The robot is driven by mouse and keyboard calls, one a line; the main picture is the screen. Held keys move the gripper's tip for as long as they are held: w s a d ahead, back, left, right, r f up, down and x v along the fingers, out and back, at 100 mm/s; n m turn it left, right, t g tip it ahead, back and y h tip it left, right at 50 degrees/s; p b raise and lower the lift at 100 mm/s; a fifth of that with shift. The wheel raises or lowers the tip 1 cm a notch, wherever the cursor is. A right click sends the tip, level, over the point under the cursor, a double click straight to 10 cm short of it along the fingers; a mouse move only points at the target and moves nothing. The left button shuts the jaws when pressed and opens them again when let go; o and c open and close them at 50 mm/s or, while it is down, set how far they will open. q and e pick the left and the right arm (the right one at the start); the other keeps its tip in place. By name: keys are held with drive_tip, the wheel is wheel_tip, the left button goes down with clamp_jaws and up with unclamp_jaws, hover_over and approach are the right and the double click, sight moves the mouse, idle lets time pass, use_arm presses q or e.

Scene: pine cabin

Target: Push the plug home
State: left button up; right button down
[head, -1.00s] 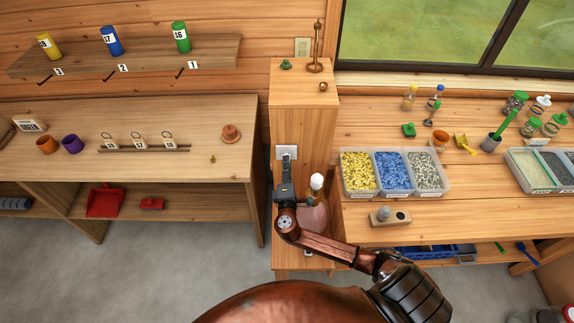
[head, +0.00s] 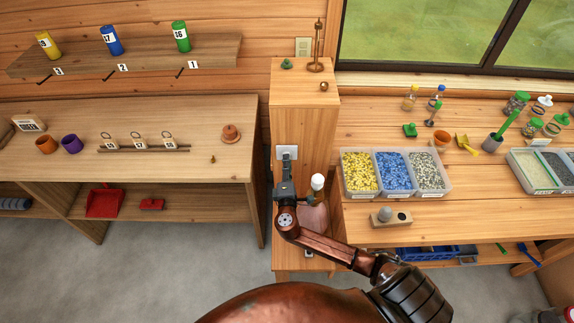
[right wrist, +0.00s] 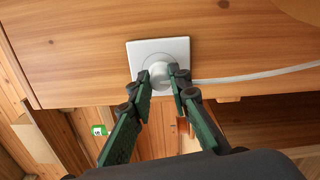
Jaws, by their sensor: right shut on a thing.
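The white plug (right wrist: 161,74) is at the square white socket plate (right wrist: 143,48) in the right wrist view. My right gripper (right wrist: 161,82) is shut on the plug, one finger on each side of it. A white cord (right wrist: 258,76) leads off to the right from the plug. I cannot tell whether a gap is left between plug and plate. In the head view the socket plate (head: 287,150) is on the side of a wooden cabinet, with my right gripper (head: 287,163) right at it; the fingers hide the plug there. My left gripper is not in view.
A lamp with a white bulb (head: 317,181) stands close to the right of my right gripper. The wooden cabinet (head: 303,95) carries small items on top. Bins of coloured granules (head: 358,192) stand on the right bench; a workbench (head: 215,130) is at left.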

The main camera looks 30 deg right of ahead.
drive_tip(key=shift+w+d, duration=0.1)
drive_tip(key=c, duration=1.7)
unclamp_jaws()
